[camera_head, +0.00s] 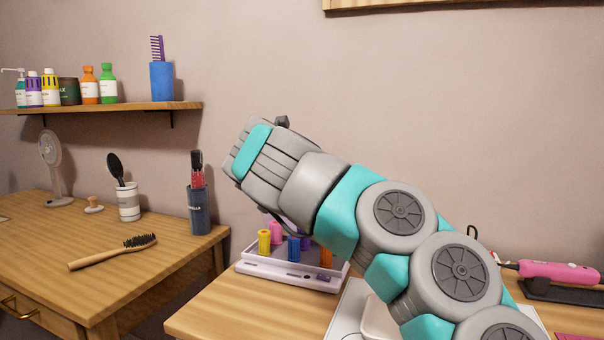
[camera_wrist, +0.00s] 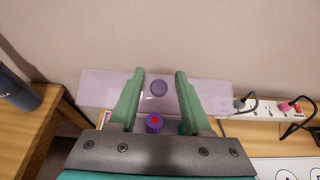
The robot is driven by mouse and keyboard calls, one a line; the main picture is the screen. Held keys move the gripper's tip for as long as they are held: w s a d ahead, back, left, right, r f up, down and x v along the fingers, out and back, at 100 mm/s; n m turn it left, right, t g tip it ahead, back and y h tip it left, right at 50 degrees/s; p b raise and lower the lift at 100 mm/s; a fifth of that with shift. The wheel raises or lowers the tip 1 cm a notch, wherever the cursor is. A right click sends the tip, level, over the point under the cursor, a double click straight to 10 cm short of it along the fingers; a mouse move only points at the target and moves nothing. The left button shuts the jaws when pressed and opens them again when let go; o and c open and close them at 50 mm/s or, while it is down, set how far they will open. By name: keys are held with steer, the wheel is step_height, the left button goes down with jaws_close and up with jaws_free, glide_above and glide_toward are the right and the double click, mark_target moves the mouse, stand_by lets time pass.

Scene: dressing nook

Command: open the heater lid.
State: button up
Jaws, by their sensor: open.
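The heater (camera_head: 285,274) is a white box on the right wooden table, holding several coloured rollers that show uncovered in the head view. In the wrist view, its pale purple see-through lid (camera_wrist: 98,90) spans behind the rollers and appears raised and tilted back toward the wall. In the head view my arm hides the fingers and most of the lid.
A power strip (camera_wrist: 270,108) with plugs lies right of the heater. A pink styling iron (camera_head: 558,271) rests on a dark stand at far right. A dark blue holder (camera_head: 199,212) and hairbrush (camera_head: 115,251) are on the left table. The wall is close behind.

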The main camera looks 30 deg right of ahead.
steer(key=shift+o, duration=0.5)
steer(key=v, duration=0.8)
steer(key=shift+b, duration=0.3)
steer(key=shift+d, duration=0.1)
